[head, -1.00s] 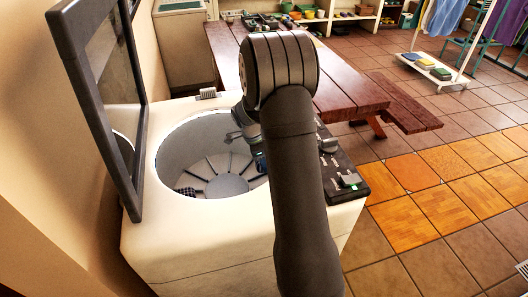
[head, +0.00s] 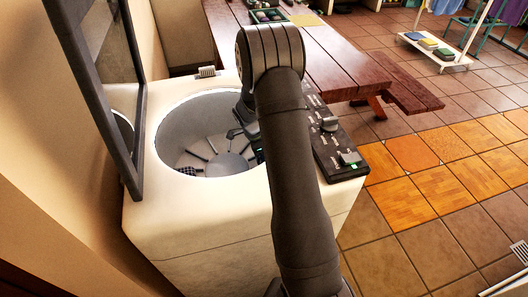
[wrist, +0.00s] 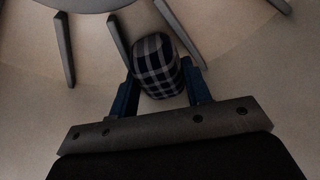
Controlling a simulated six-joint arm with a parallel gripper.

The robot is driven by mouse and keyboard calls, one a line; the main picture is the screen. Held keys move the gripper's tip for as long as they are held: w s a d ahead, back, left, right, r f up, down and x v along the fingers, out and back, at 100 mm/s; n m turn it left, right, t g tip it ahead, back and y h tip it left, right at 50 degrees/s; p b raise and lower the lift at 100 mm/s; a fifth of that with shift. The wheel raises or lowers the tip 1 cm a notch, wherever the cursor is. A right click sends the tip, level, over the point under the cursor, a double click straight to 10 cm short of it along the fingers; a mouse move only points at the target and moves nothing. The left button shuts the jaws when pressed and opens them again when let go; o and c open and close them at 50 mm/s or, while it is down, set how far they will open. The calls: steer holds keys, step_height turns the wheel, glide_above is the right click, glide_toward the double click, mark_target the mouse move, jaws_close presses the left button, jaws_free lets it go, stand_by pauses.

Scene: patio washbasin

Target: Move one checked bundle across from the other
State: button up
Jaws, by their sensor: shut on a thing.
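The open washing machine (head: 160,222) has a round drum (head: 192,122) with dark ribs on its floor. One dark checked bundle (head: 187,171) lies low at the drum's near left side, partly cut off by the rim. In the wrist view, my gripper (wrist: 158,78) has its blue fingers on both sides of a navy, grey and white checked bundle (wrist: 155,58) and is shut on it. The drum floor and ribs show behind this bundle; whether it touches the floor I cannot tell.
The raised lid (head: 98,95) stands along the drum's left side. A control panel (head: 330,140) with knobs lies right of my arm. The drum rim surrounds my gripper. A wooden table (head: 330,65) and bench (head: 405,85) stand behind.

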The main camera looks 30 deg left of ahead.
steer(key=o, duration=1.2)
steer(key=v, duration=1.7)
steer(key=shift+r, duration=0.2)
steer(key=x, duration=1.6)
steer(key=shift+w+d+f, duration=0.1)
steer(key=shift+f, duration=0.3)
steer(key=shift+r, duration=0.3)
steer(key=shift+f, duration=0.1)
